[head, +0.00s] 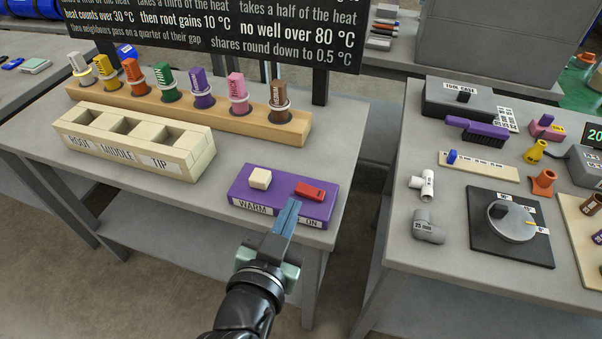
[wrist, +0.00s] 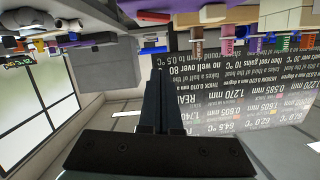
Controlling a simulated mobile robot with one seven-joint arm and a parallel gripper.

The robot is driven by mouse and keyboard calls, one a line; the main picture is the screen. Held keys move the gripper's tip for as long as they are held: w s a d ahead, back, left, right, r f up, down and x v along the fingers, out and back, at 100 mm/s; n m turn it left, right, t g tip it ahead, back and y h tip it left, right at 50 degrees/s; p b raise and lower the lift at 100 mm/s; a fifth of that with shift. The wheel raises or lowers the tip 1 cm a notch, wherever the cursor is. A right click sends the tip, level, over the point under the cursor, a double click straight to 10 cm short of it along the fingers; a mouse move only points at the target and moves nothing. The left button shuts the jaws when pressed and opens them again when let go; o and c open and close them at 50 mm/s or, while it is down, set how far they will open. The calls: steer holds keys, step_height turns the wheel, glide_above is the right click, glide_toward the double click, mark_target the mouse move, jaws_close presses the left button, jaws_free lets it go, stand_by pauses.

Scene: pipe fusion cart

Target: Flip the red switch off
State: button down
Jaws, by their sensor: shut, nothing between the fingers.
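The red switch (head: 310,190) sits on top of a purple box (head: 235,195), at its right side above a label reading ON. It looks slightly tilted.
A cream block (head: 178,160) with sockets labelled ROOT, MIDDLE and TIP stands to the left. Behind it, a wooden rack (head: 150,102) holds several coloured tagged pieces. A black sign (head: 230,30) rises behind. A gap separates this table from the right table (head: 390,220).

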steer(key=shift+s, duration=0.1)
stand_by(0.3)
steer(key=p, duration=0.1)
glide_above(301, 192)
steer(key=s, duration=0.1)
steer(key=shift+d+f, duration=0.25)
steer(key=shift+f, duration=0.35)
steer(key=shift+d+f, duration=0.2)
steer(key=shift+f, duration=0.4)
steer(key=f, duration=0.3)
steer(key=shift+s+a, duration=0.15)
steer(key=shift+a, duration=0.15)
steer(key=shift+a+f+b, duration=0.15)
steer(key=shift+f+b, duration=0.15)
steer(key=shift+f, duration=0.2)
steer(key=shift+f, duration=0.1)
